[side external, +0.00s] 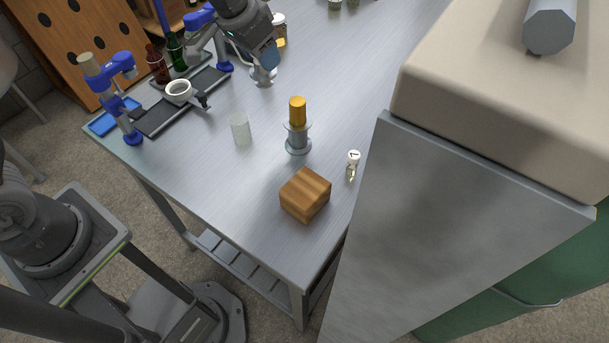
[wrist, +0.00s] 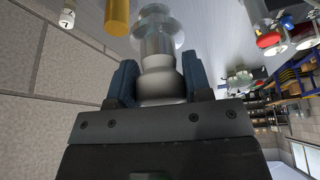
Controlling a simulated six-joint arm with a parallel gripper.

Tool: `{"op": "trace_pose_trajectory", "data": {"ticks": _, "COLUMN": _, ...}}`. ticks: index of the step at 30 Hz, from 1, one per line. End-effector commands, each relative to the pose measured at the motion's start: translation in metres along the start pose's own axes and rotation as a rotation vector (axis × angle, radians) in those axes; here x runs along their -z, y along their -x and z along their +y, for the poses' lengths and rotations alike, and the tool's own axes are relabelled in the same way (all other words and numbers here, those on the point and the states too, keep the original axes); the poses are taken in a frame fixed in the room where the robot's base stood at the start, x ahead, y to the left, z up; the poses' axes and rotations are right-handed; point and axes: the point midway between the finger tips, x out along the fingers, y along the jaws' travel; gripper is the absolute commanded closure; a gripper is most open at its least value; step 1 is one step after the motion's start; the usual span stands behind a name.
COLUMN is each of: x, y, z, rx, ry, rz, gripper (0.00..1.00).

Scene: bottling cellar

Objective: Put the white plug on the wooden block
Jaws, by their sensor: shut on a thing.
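The wooden block (side external: 305,195) stands near the front corner of the bench, well apart from the gripper. The top of the block is bare.
A grey flanged piece with an amber cylinder (side external: 297,112) stands between gripper and block. A pale cylinder (side external: 241,129) is left of it. A small white piece marked 7 (side external: 353,158) is right of the block, beside a large grey cabinet (side external: 450,230). Bottles and blue-clamped stands are at back left.

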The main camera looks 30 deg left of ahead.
Motion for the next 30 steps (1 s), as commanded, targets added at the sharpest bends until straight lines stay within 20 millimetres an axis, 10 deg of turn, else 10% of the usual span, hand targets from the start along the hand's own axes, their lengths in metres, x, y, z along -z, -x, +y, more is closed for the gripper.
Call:
{"op": "trace_pose_trajectory", "data": {"ticks": 11, "x": -0.061, "y": 0.042, "z": 0.074, "rx": -0.117, "ry": -0.286, "rz": 0.012, "gripper": 0.81}}
{"op": "trace_pose_trajectory", "data": {"ticks": 30, "x": -0.076, "y": -0.023, "z": 0.185, "rx": -0.121, "ry": -0.296, "rz": 0.012, "gripper": 0.81}}
